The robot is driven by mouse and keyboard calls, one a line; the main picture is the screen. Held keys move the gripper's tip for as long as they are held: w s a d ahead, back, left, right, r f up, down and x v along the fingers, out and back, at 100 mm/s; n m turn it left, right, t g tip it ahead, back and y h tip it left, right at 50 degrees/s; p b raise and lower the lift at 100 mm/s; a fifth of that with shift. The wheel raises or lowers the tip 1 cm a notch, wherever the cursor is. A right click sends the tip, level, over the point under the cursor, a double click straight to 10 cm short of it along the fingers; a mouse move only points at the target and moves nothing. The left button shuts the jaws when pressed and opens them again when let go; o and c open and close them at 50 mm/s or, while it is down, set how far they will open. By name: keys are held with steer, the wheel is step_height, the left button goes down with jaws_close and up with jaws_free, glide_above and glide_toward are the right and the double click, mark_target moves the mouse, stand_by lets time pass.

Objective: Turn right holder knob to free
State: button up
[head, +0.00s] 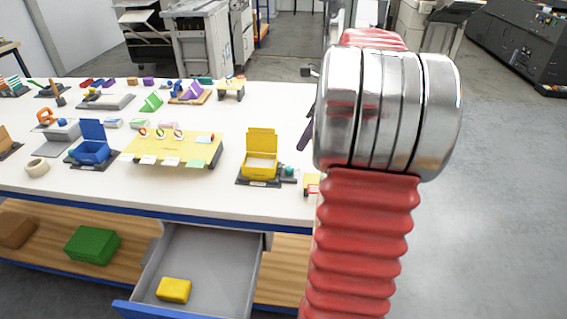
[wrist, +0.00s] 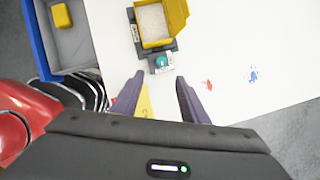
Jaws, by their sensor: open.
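The right holder is a dark base (head: 258,183) under an open yellow box (head: 261,167). Its knob (head: 289,170) is small and teal, at the base's right side. In the wrist view the knob (wrist: 162,62) sits on a grey block below the yellow box (wrist: 156,38), with a white label beside it. My gripper (wrist: 159,76) is open and empty, its two dark purple fingers apart. The knob appears just beyond the fingertips, between their lines; I see no contact. In the head view my arm hides most of the gripper. The knob's turn position is too small to tell.
A yellow piece (wrist: 143,102) lies partly behind the left finger. A blue box (head: 91,151) on a dark base and a yellow board (head: 172,146) stand to the left. An open drawer (head: 203,262) holds a yellow block (head: 173,290). White tabletop right of the knob is mostly clear.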

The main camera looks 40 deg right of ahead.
mark_target(290, 168)
steer(key=shift+d, duration=0.25)
steer(key=shift+f, duration=0.1)
steer(key=x, duration=1.3)
steer(key=shift+w+a+f, duration=0.1)
steer(key=shift+w+f, duration=0.05)
steer(key=shift+f, duration=0.2)
steer(key=shift+c, duration=0.4)
